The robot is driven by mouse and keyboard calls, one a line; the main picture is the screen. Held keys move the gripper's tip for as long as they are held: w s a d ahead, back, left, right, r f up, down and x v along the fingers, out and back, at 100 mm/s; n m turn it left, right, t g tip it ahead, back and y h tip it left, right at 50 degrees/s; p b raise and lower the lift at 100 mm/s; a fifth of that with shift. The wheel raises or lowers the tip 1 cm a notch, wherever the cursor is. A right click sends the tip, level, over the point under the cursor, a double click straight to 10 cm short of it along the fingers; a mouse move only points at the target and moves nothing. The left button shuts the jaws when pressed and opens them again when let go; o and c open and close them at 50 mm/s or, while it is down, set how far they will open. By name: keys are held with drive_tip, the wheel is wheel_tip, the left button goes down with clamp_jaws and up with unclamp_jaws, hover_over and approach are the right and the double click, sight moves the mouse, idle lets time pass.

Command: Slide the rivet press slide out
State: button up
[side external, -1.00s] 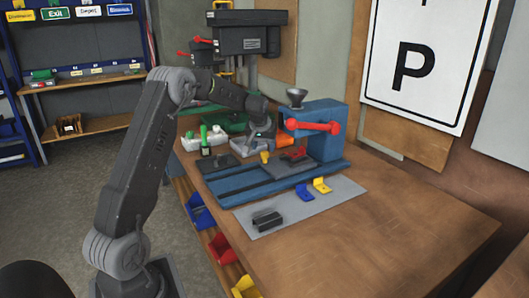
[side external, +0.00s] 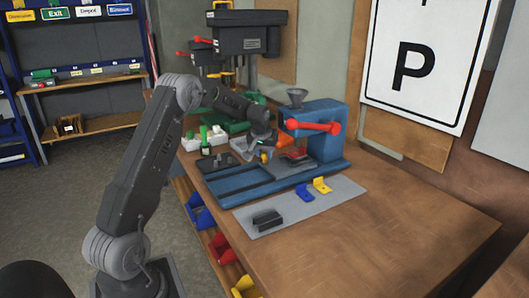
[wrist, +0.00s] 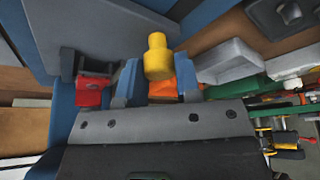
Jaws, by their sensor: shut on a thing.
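The rivet press (side external: 322,128) is a blue machine with a red lever handle (side external: 313,125) and a grey funnel on top. It stands on a long blue base (side external: 250,192) with a dark channel. A red part (side external: 297,152) sits under the press head and also shows in the wrist view (wrist: 92,90). My gripper (side external: 264,154) is low in front of the press. In the wrist view, my gripper (wrist: 158,85) has a finger on each side of a yellow knob (wrist: 157,55) and is shut on it. The slide's body is mostly hidden by my gripper.
A grey mat (side external: 290,208) in front holds a black bracket (side external: 266,219), a blue bracket (side external: 305,192) and a yellow bracket (side external: 322,186). White bins (side external: 207,139) and a drill press (side external: 250,35) stand behind. The bench's right side is clear.

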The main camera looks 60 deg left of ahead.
clamp_jaws()
hover_over(213, 181)
idle(0.6)
drive_tip(key=shift+s, duration=0.1)
drive_tip(key=shift+o, duration=2.1)
unclamp_jaws()
drive_tip(key=shift+s, duration=0.1)
drive_tip(key=o, duration=0.3)
drive_tip(key=v, duration=1.3)
drive_tip(key=shift+r, duration=0.4)
